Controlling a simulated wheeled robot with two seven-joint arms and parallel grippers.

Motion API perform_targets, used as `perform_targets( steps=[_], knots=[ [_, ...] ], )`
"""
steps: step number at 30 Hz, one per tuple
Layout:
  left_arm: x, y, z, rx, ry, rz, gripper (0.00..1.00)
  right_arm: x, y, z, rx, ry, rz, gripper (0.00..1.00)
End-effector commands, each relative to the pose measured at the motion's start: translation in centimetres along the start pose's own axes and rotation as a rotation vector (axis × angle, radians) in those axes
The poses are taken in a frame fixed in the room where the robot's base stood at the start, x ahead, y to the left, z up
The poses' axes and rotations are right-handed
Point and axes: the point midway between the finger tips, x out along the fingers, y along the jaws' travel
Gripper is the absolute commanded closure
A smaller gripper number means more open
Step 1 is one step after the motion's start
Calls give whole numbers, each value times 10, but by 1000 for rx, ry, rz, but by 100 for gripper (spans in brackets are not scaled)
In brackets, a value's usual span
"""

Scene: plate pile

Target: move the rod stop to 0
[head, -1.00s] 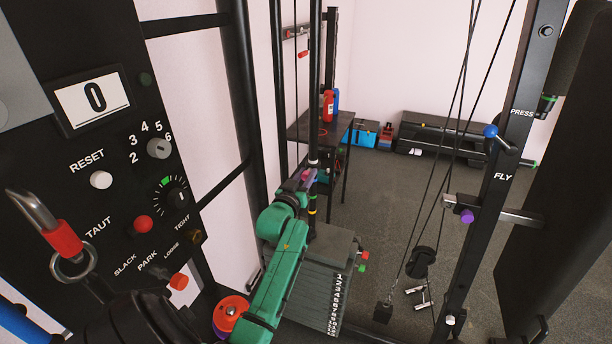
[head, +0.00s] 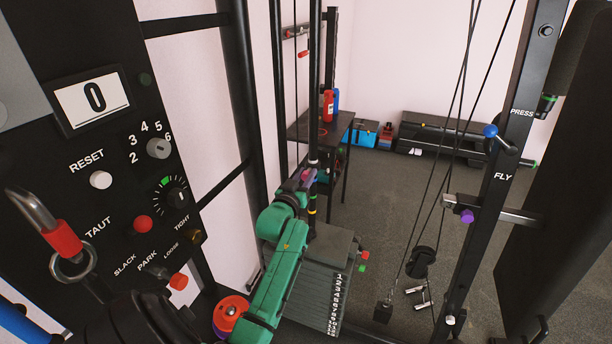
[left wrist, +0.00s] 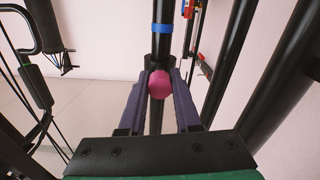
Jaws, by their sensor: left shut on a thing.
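The rod stop is a black collar (left wrist: 160,66) with a round pink knob (left wrist: 160,84) on an upright black rod (left wrist: 155,118). My left gripper (left wrist: 160,88) is shut on the pink knob, one dark purple finger on each side of it. A blue band (left wrist: 161,28) rings the rod just above the collar. In the head view my left gripper (head: 308,180) is at the rod (head: 314,100), below a white band (head: 313,162) and above further coloured bands (head: 312,206). The stop itself is too small there to make out. My right gripper is out of view.
A black panel with a display reading 0 (head: 94,101), knobs and buttons stands at the left. A weight stack (head: 318,290) is below the gripper. A table with bottles (head: 328,105) stands behind the rod. Cables and a post (head: 490,200) are at the right.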

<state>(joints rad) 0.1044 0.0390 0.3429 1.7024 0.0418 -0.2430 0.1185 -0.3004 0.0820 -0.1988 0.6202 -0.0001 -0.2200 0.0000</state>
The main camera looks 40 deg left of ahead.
Motion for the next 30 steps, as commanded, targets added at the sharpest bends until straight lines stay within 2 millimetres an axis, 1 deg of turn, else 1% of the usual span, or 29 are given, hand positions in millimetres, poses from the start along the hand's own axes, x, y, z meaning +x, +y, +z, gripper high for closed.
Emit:
perform_targets(
  steps=[11, 14, 16, 20, 23, 30],
  knots=[
    [0, 0, 1, 0, -1, 0, 100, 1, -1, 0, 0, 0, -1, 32],
    [0, -1, 7, 0, -1, 0, 100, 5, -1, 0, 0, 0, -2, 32],
    [0, -2, 15, 0, -1, 0, 100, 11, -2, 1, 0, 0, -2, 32],
    [0, -6, 40, 0, -3, -1, 100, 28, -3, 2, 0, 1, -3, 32],
    [0, -10, 67, -1, -4, -1, 100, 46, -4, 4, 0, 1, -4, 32],
    [0, -22, 137, -1, -5, -1, 100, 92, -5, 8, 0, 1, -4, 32]
  ],
)
